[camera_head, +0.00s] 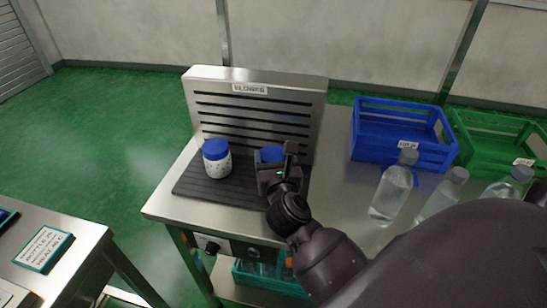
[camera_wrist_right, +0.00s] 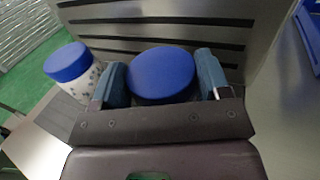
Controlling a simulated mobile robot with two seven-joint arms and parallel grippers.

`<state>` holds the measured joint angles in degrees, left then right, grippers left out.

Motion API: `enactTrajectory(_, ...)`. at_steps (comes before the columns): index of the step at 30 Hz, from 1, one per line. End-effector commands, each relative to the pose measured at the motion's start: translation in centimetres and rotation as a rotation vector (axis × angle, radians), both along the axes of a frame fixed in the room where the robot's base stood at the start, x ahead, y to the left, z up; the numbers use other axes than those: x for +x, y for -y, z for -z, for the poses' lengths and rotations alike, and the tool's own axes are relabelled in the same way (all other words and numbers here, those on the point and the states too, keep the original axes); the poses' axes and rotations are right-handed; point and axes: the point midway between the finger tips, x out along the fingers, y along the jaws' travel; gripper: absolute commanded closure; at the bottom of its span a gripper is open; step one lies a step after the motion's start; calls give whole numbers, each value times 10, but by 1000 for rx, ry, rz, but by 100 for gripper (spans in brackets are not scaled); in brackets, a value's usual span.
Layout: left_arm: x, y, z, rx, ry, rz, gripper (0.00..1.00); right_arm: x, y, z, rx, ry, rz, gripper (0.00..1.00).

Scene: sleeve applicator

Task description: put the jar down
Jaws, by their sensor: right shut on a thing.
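A jar with a blue lid (camera_wrist_right: 162,73) is between the fingers of my right gripper (camera_wrist_right: 162,82), which is shut on it. In the head view the lid (camera_head: 270,154) shows just beyond the right gripper (camera_head: 272,165), and the jar's body is hidden behind the gripper. I cannot tell if its base touches the mat. A second jar, white with dark spots and a blue lid (camera_head: 217,158), stands upright on the dark ribbed mat (camera_head: 225,192) to the left. It also shows in the wrist view (camera_wrist_right: 75,70). My left gripper is not in view.
A slotted metal blower panel (camera_head: 256,112) stands behind the mat. Clear bottles (camera_head: 392,188) stand to the right, with a blue crate (camera_head: 402,138) and a green crate (camera_head: 500,145) behind them. A side table with a sign (camera_head: 44,249) is at the lower left.

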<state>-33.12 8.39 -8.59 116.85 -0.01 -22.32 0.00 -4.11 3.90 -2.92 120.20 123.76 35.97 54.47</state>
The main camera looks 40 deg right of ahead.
Motion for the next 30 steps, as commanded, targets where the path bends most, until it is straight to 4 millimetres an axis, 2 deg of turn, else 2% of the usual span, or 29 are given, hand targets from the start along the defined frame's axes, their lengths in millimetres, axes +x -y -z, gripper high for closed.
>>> enactTrajectory(2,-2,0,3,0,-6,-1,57,0,0,3,0,0,0,61)
enactTrajectory(3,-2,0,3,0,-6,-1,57,0,0,3,0,-1,0,26)
enactTrajectory(7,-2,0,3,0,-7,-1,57,0,0,2,0,-1,0,6)
enactTrajectory(18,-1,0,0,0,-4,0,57,0,0,-3,0,1,0,5)
enactTrajectory(23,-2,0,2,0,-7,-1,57,-17,-8,0,1,-3,1,5)
enactTrajectory(30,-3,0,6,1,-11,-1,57,-57,-28,1,3,-5,2,5)
